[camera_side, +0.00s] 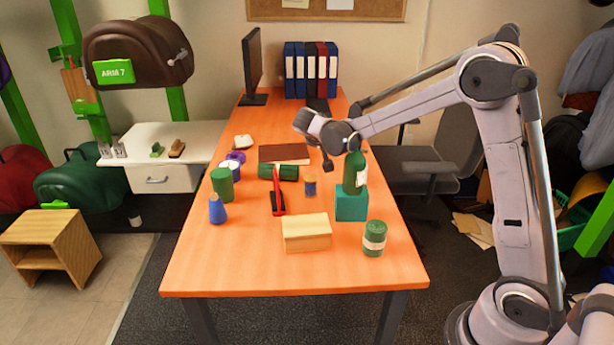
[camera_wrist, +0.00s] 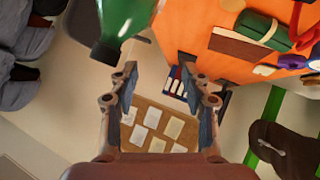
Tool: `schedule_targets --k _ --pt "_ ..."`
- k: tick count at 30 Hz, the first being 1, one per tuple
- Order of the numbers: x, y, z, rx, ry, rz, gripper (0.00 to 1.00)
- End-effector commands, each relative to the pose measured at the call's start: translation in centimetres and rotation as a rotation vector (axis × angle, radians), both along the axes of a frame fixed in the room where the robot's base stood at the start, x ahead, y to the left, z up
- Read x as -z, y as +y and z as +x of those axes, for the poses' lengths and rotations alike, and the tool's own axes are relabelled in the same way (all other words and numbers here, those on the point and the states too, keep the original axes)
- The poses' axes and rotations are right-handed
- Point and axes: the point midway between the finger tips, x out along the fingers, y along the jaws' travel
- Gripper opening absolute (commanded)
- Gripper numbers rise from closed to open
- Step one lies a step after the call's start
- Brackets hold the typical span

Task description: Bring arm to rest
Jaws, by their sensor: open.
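My gripper (camera_wrist: 160,90) is open in the wrist view, with nothing between its two fingers. In the side view my arm reaches in from the right and its end (camera_side: 327,150) hangs above the orange table (camera_side: 345,280). A green bottle (camera_side: 354,172) stands on a teal block (camera_side: 351,205) just below and beside my wrist. The bottle also shows close to the camera at the top of the wrist view (camera_wrist: 118,25), outside the fingers. The side view does not show the fingers clearly.
A monitor (camera_side: 252,65) and binders (camera_side: 310,70) stand at the back. The front table edge is clear.

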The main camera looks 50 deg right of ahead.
Motion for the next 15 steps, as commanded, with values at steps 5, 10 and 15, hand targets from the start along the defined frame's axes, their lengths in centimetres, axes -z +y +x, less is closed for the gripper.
schedule_targets --k 5,10,15 --pt "-1.4 2.8 -2.9 -0.111 0.052 0.085 0.48" --pt "-2.3 6.0 -6.3 -0.244 0.096 0.173 0.48" --pt "-2.6 9.4 -10.2 -0.386 0.128 0.255 0.48"
